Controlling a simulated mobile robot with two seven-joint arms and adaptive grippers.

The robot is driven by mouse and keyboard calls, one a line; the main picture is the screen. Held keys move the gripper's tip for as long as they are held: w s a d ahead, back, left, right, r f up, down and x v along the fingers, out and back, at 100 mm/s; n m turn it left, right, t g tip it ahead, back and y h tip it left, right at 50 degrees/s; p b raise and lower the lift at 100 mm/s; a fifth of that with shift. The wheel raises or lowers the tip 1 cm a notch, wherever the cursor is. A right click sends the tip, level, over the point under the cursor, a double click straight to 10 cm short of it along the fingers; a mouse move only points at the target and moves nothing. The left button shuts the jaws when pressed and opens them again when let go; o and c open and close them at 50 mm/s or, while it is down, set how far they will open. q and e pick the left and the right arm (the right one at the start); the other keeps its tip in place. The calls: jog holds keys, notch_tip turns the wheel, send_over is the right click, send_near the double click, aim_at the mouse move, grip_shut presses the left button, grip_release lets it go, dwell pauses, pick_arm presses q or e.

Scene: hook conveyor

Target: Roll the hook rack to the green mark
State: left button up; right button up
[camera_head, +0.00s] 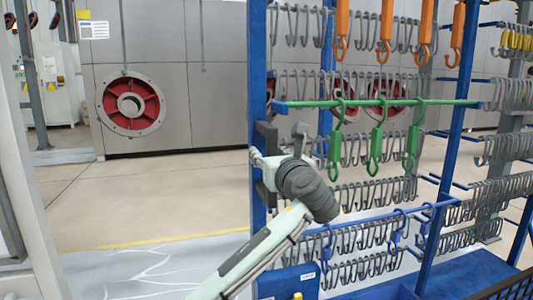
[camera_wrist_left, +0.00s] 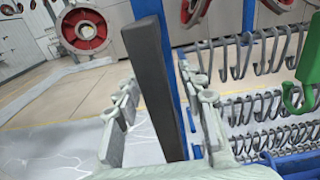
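The blue hook rack (camera_head: 257,60) stands at the right in the head view, with rows of grey hooks and orange, green and blue hooks on its bars. A dark grey upright handle (camera_head: 266,140) is on its left post. It also shows in the left wrist view (camera_wrist_left: 152,70). My left gripper (camera_head: 277,150) is at this handle. In the left wrist view its fingers (camera_wrist_left: 163,98) are apart, one on each side of the handle, with gaps visible. My right gripper is not in view. I see no green mark on the floor.
Grey wall panels with a red round fan (camera_head: 131,104) stand behind. The beige floor (camera_head: 150,200) left of the rack is clear, with a yellow line across it. A white post or panel edge (camera_head: 25,190) is at the far left.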

pick_arm(q)
jog(key=shift+w+a, duration=0.15)
jog(key=shift+w, duration=0.35)
jog(key=shift+c, duration=0.3)
grip_shut()
